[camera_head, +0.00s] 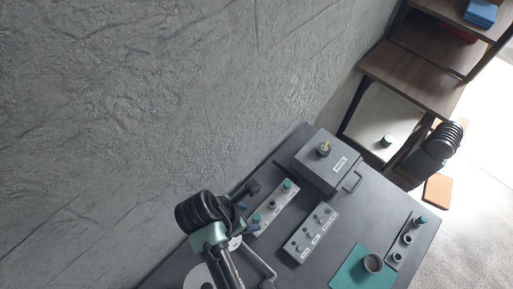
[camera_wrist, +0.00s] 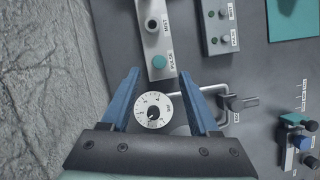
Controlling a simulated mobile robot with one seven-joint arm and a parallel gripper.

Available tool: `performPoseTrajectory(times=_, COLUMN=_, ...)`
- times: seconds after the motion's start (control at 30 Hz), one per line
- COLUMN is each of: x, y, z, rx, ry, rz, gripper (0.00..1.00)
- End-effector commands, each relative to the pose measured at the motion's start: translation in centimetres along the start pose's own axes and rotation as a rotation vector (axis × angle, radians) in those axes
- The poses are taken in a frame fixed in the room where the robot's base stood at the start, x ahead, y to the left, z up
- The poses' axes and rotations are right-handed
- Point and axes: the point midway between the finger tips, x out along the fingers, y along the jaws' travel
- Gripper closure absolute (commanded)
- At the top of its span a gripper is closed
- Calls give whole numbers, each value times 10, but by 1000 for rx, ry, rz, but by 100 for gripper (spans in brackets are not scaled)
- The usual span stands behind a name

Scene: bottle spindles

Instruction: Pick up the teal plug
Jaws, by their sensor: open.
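Several small teal-topped pieces show in the head view, and I cannot tell for sure which is the plug. One teal piece (camera_head: 421,219) is at the upper end of a grey strip by the table's right edge. Another teal piece (camera_head: 288,184) and a third teal piece (camera_head: 256,219) are on the light strip near my gripper (camera_head: 240,212). In the wrist view, a teal round piece (camera_wrist: 158,61) sits beside the word PULSE, just beyond the tips of my gripper (camera_wrist: 160,82). The blue fingers are apart, with nothing held between them.
A white dial (camera_wrist: 152,110) shows between the fingers. A bent metal handle (camera_wrist: 222,98) is right of them. A grey box (camera_head: 320,160) stands at the table's back. The rough grey wall (camera_head: 150,110) is close to the left.

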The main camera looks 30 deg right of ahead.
Motion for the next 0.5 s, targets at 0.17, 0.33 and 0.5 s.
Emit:
performPoseTrajectory(times=0.17, x=20, y=-1, z=3, rx=1, ry=1, rz=-6, gripper=38)
performPoseTrajectory(times=0.33, x=42, y=0, z=2, rx=0, ry=1, rz=-3, gripper=38)
performPoseTrajectory(times=0.5, x=49, y=0, z=2, rx=0, ry=1, rz=0, gripper=38)
